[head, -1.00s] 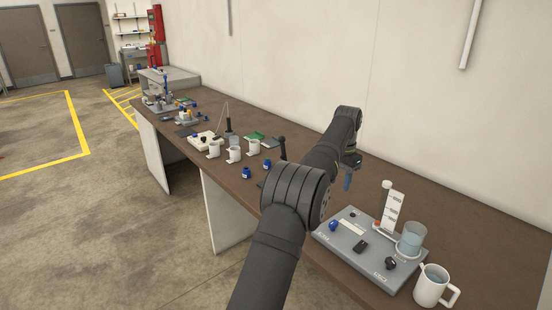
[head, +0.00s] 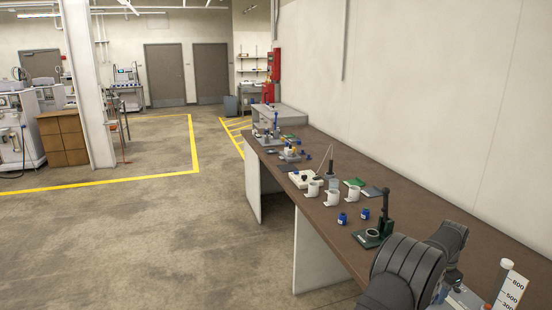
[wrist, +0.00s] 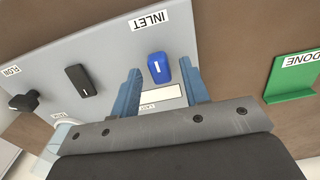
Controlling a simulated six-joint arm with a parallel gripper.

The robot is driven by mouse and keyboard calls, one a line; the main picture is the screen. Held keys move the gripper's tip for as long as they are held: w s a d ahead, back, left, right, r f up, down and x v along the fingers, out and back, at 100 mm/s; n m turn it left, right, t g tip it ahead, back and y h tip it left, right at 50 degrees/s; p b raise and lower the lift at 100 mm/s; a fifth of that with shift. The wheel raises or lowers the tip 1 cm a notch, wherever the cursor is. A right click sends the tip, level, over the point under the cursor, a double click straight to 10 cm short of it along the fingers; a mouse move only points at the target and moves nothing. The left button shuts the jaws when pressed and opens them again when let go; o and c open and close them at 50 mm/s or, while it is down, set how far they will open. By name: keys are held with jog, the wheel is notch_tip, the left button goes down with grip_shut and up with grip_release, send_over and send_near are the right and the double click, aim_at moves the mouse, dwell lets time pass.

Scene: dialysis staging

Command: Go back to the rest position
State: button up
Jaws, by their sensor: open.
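My gripper (wrist: 160,68) shows in the wrist view with its two blue fingers apart and nothing held between them. It is over a grey panel (wrist: 105,45) with a blue knob (wrist: 158,68) labelled INLET showing between the fingertips. I cannot tell the height of the fingers above the knob. Two dark knobs, one of them in the middle (wrist: 82,80), sit further left on the panel. In the head view my dark arm fills the lower right and hides most of the gripper and panel.
A green DONE marker (wrist: 290,85) lies right of the panel. In the head view, a graduated white column (head: 510,291) stands at the right edge. The wall borders the bench.

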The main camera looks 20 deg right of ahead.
jog(key=shift+f, duration=0.4)
jog(key=shift+r, duration=0.1)
